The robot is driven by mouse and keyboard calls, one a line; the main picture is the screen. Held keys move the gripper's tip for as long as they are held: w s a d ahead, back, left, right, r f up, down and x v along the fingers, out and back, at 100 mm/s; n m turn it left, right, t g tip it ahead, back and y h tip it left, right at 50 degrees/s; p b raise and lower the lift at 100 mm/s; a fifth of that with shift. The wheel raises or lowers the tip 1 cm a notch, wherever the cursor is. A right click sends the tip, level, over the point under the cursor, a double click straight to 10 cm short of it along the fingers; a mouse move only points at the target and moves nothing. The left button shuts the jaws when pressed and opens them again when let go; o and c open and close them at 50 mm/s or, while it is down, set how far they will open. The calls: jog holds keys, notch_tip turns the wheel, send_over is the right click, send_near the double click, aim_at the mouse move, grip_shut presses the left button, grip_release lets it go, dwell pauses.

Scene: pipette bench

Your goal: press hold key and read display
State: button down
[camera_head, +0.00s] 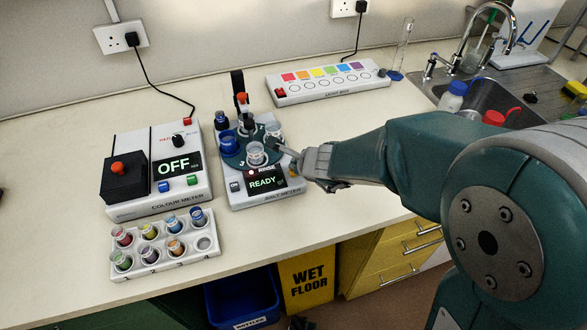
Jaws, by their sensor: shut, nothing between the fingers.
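The colour meter (157,199) stands at the left of the bench. Its display (176,165) reads OFF, and a blue key (165,185) and a green key (192,180) sit below it; their labels are too small to read. Which key is hold cannot be told.
A rack of coloured vials (150,262) stands in front of the colour meter. A light box (325,82) with coloured squares is at the back, near a glass cylinder (403,48). The sink (490,97) with bottles is right. The bench's left side is clear.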

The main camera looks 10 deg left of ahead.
jog(key=shift+f, duration=0.4)
dwell(0.3)
jog(key=shift+r, duration=0.95)
